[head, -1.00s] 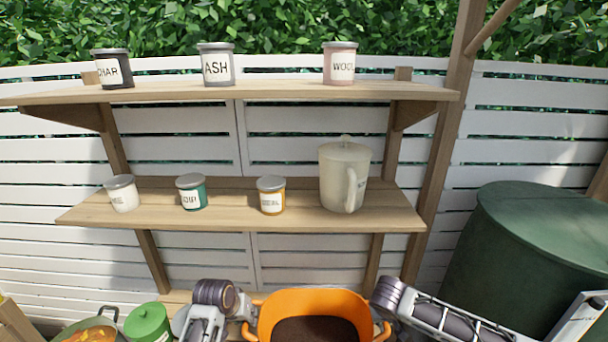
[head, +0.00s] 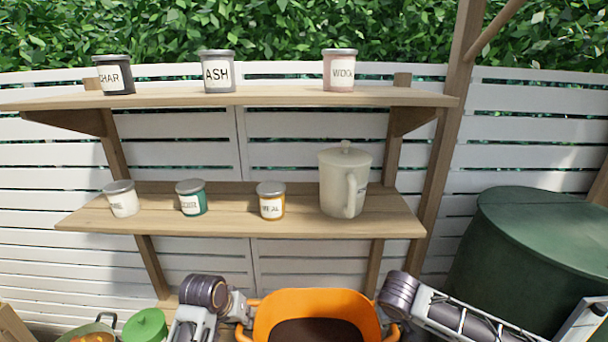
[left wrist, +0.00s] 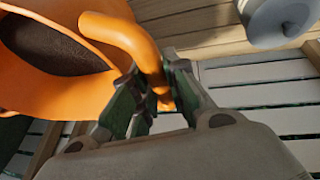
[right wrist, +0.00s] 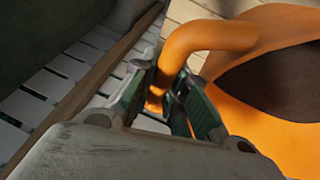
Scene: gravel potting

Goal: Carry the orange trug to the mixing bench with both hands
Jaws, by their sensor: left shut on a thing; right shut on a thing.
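The orange trug (head: 316,299) shows at the bottom of the head view with dark soil in it. In the left wrist view its wall (left wrist: 85,85) and one loop handle stand beside my left gripper (left wrist: 150,100), which is shut on that handle. In the right wrist view the trug (right wrist: 280,125) is at the right, and my right gripper (right wrist: 165,98) is shut on its other handle. In the head view the fingertips of both grippers are mostly hidden at the trug's sides. I cannot pick out the mixing bench for certain.
A wooden shelf unit (head: 240,222) stands ahead with labelled jars and a cream lidded jug (head: 344,182). A dark green barrel (head: 545,250) stands at the right. A green lidded pot (head: 146,326) and a pan (head: 88,332) sit at the lower left.

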